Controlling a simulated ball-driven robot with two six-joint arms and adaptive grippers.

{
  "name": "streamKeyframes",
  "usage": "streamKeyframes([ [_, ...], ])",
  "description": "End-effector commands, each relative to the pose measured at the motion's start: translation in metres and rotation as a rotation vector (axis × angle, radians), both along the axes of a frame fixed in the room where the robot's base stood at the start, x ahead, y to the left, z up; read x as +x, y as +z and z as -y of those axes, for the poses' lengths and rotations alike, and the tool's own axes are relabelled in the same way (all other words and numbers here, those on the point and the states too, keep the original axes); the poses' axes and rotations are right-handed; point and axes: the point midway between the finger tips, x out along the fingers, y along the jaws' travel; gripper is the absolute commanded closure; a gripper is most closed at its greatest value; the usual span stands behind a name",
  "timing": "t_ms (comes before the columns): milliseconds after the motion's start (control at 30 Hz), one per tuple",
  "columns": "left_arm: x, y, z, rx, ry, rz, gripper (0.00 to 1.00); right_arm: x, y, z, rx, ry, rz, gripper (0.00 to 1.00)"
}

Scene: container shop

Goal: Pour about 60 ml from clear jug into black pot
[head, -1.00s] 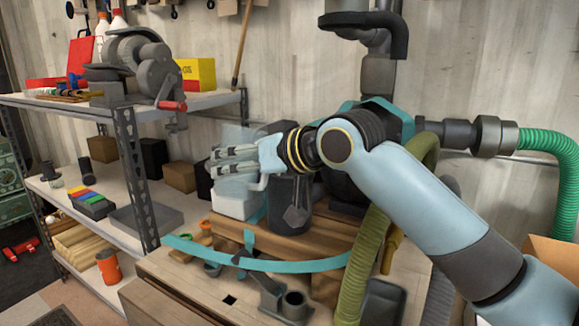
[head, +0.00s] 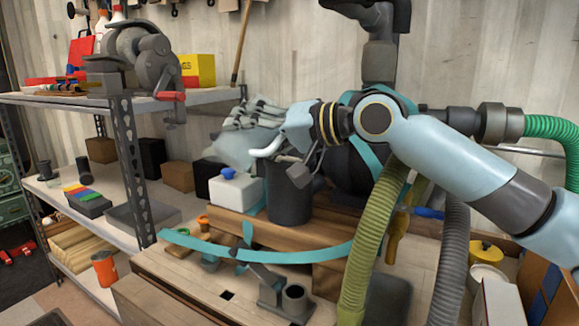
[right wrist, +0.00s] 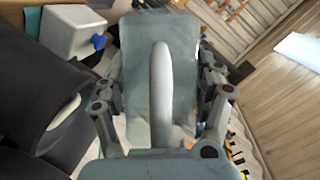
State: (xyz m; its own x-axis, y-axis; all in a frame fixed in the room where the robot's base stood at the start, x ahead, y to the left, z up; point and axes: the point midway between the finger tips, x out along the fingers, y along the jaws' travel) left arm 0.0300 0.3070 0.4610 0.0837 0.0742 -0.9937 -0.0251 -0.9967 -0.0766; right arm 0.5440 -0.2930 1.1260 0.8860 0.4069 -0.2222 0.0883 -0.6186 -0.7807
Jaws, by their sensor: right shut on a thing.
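The clear jug (head: 240,147) is a see-through, greyish vessel with a pale handle, held tilted in the head view. My right gripper (head: 252,118) is shut on it, above and left of the black pot. The right wrist view shows the jug (right wrist: 160,45) between the two fingers of my right gripper (right wrist: 162,108), with its handle toward the camera. The black pot (head: 289,200) is a dark cylinder standing upright below my right wrist. Its mouth is partly hidden by a dark grey part. I see no stream of liquid and cannot tell the jug's level. My left gripper is not in view.
A white box with a blue knob (head: 228,190) stands just left of the pot. A teal curved strip (head: 265,256) crosses in front, above the wooden bench (head: 200,277). Shelves (head: 70,205) with boxes and tools stand at left. A green hose hangs at right.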

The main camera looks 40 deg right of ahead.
Motion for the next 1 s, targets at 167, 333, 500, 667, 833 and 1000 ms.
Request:
streamKeyframes([
  [167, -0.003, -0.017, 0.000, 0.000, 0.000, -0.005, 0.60, 0.000, -0.007, 0.001, 0.110, 0.000, -0.012, 0.69],
  [333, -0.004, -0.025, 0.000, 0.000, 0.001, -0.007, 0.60, 0.000, -0.007, 0.001, 0.186, 0.000, -0.019, 0.69],
  [500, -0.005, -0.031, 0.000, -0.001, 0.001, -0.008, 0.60, 0.000, -0.008, 0.002, 0.238, 0.000, -0.026, 0.69],
  [667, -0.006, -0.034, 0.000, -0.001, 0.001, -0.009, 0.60, 0.000, -0.009, 0.002, 0.270, 0.000, -0.029, 0.69],
  [833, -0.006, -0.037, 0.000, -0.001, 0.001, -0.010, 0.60, 0.000, -0.009, 0.003, 0.292, 0.000, -0.031, 0.69],
  [1000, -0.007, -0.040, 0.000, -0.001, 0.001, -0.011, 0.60, 0.000, -0.010, 0.003, 0.315, 0.000, -0.034, 0.69],
])
